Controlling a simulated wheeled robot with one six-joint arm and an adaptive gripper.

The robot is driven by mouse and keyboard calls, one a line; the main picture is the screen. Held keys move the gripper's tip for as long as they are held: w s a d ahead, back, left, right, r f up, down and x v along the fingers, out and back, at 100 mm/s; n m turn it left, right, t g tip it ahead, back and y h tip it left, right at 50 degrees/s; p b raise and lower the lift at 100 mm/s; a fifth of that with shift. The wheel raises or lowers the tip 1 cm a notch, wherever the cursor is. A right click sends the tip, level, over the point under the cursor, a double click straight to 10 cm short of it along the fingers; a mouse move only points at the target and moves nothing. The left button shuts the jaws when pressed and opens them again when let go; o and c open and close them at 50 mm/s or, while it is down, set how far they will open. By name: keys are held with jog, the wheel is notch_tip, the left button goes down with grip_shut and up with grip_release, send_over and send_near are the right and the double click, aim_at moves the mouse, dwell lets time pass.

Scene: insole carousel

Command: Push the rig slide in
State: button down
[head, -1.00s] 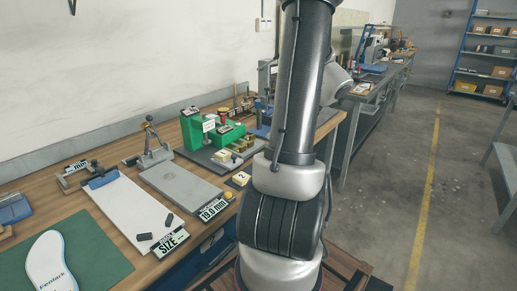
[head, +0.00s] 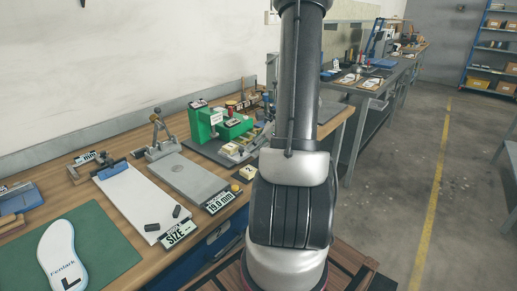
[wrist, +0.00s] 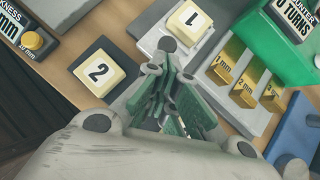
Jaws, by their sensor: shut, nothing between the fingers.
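The green rig (head: 204,124) stands on a dark grey base plate on the bench, left of my arm in the head view. In the wrist view its green body (wrist: 275,38) is at the upper right. I cannot tell for certain which part is the slide. My gripper (wrist: 168,82) is shut and empty, pointing toward a grey block (wrist: 158,38) that carries a yellow-edged tile marked 1 (wrist: 188,22). I cannot tell whether the fingertips touch the block. My gripper is not visible in the head view.
A tile marked 2 (wrist: 98,70) lies left of my gripper. Brass gauge steps (wrist: 243,90) are right of it, with a blue part (wrist: 297,135) beyond. A grey plate (head: 180,176), a clipboard (head: 138,198) and an insole (head: 60,258) lie along the bench.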

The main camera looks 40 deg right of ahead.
aim_at(231, 143)
jog(key=w, duration=0.3)
jog(key=w+a, duration=0.1)
jog(key=w, duration=0.5)
jog(key=shift+w+a, duration=0.15)
